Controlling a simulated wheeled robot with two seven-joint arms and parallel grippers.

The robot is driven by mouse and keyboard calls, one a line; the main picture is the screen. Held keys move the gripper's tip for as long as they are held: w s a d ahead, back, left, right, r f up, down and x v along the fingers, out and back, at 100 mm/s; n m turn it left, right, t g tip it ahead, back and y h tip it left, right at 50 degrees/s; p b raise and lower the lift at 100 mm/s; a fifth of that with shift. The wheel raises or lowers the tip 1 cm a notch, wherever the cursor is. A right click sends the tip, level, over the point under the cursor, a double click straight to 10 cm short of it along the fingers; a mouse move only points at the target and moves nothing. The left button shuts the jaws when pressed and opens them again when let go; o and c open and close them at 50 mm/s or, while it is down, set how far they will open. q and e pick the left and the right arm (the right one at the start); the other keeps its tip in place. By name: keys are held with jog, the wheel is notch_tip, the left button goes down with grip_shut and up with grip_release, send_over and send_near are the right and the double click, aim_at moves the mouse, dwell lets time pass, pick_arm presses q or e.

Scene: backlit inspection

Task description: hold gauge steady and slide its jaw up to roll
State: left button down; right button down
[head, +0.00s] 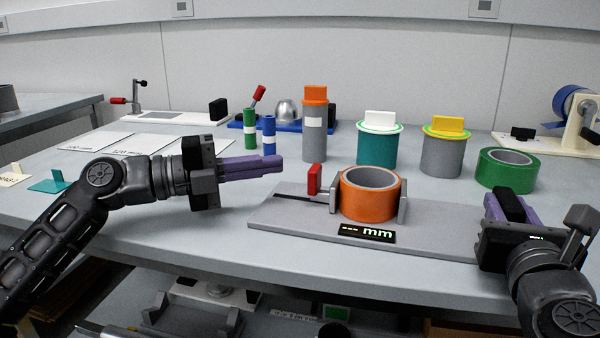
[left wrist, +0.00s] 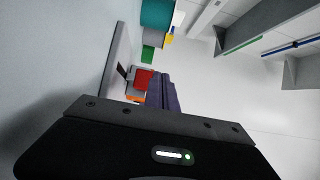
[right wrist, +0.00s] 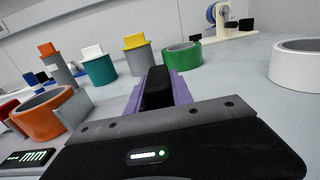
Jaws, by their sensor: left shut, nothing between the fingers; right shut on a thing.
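The gauge is a flat grey plate (head: 285,225) with a slot, a sliding jaw (head: 333,195) with a red tab (head: 314,179), a fixed jaw at the right and a display (head: 366,232) showing dashes and "mm". An orange roll (head: 370,205) stands between the jaws; whether they touch it I cannot tell. My left gripper (head: 278,164) is shut and empty, left of the red tab and apart from it; the tab also shows in the left wrist view (left wrist: 143,80). My right gripper (head: 508,207) is shut on a black grip (right wrist: 157,88) at the plate's right end.
Behind the gauge stand an orange-topped grey cylinder (head: 314,140), a teal one (head: 377,148), a yellow-topped grey one (head: 442,155) and a green roll (head: 506,171). Small green and blue cylinders (head: 268,135) stand behind my left gripper. A white roll (right wrist: 296,65) shows in the right wrist view.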

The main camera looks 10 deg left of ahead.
pick_arm(q)
jog(key=v, duration=1.2)
jog(key=shift+f, duration=0.1)
pick_arm(e)
jog(key=shift+a+f, duration=0.1)
jog(key=shift+f, duration=0.2)
pick_arm(q)
jog(key=d, duration=0.2)
jog(key=w+d, duration=0.1)
jog(key=d, duration=0.2)
jog(key=w+d, duration=0.1)
jog(key=d, duration=0.2)
jog(key=shift+w+d, duration=0.2)
jog(key=shift+x, duration=3.45)
jog(key=shift+s+d, duration=0.15)
jog(key=shift+d, duration=0.15)
pick_arm(e)
jog(key=shift+a, duration=0.1)
